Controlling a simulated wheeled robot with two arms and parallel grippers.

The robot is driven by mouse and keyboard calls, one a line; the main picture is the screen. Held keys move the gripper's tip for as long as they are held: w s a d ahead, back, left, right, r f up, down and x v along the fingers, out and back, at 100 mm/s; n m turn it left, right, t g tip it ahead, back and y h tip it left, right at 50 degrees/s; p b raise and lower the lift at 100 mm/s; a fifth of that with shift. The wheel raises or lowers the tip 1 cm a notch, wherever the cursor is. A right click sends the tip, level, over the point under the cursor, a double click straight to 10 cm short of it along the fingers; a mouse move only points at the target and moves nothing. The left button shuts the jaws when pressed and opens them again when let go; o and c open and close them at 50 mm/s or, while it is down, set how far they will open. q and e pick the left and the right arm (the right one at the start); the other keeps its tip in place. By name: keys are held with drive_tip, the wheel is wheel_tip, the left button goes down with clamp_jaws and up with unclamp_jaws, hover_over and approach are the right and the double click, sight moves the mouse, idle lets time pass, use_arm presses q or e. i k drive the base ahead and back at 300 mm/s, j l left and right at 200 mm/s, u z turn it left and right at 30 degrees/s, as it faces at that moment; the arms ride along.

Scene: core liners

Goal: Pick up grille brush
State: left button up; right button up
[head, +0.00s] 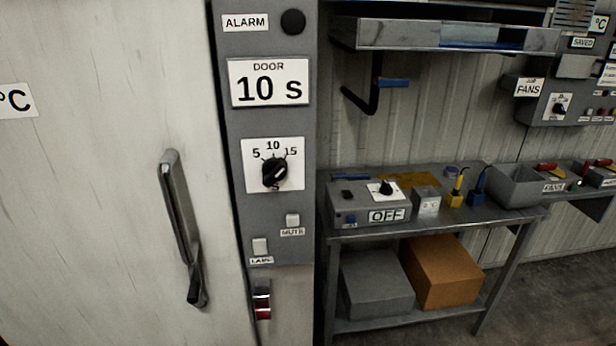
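I cannot tell for certain which thing is the grille brush. In the head view, two small upright tools stand on the grey workbench (450,222): a yellow one (455,199) with a thin stem, and a blue one (476,198) with a dark stem just right of it. A blue piece (394,83) sits at a black bracket under the wall shelf. Red and yellow items (546,168) show at the far right, too small to make out. Neither of my grippers is in view.
A large pale door (100,200) with a dark handle (183,230) and a grey control panel (272,215) fill the left. The bench carries a control box (368,206) marked OFF and a grey bin (518,190). Grey (376,285) and brown (442,272) boxes sit below. Floor at lower right is clear.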

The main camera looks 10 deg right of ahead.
sight(335, 177)
drive_tip(key=i+l+u, duration=0.1)
drive_tip(key=l+u, duration=0.35)
drive_tip(key=l, duration=0.3)
drive_tip(key=l+u, duration=0.45)
drive_tip(key=l, duration=0.3)
